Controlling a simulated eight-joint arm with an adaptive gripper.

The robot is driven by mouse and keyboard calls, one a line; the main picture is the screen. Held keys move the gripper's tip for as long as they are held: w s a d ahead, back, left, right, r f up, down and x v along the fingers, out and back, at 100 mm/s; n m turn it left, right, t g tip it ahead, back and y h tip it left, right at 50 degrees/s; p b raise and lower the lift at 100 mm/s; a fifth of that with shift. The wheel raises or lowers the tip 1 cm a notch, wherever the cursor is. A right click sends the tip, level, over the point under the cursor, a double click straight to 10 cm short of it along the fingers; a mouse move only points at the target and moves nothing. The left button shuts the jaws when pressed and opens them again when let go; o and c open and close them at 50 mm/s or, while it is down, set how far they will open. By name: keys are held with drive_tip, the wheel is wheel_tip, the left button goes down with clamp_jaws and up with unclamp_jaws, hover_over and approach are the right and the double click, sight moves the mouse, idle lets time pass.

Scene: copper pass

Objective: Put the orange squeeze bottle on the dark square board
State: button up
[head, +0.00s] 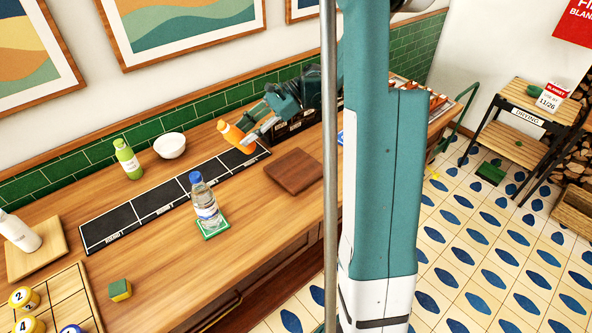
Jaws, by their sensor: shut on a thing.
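The orange squeeze bottle (229,132) is in the head view, at the back of the counter near the green tiles. It looks tilted and is over the far end of the black strip; I cannot tell whether it touches it. My gripper (246,138) is shut on the bottle from the right and hides part of it. The dark square board (294,172) is brown wood, lies flat on the counter to the right and nearer, and has nothing on it.
A water bottle (204,201) stands on a green coaster left of the board.

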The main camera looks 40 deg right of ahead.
drive_tip(key=s+d+r+m+t+y+b, duration=0.2)
drive_tip(key=s+d+m+t, duration=0.2)
drive_tip(key=s+d+t, duration=0.15)
wheel_tip(320, 180, up, 4)
drive_tip(key=m+t+b, duration=0.1)
drive_tip(key=m+t, duration=0.2)
drive_tip(key=t, duration=0.1)
hover_over(299, 164)
drive_tip(key=shift+f, duration=0.15)
wheel_tip(299, 164, down, 6)
drive_tip(key=b, duration=0.2)
idle(0.5)
drive_tip(key=shift+f+b, duration=0.5)
drive_tip(key=shift+f, duration=1.4)
drive_tip(key=shift+f, duration=0.15)
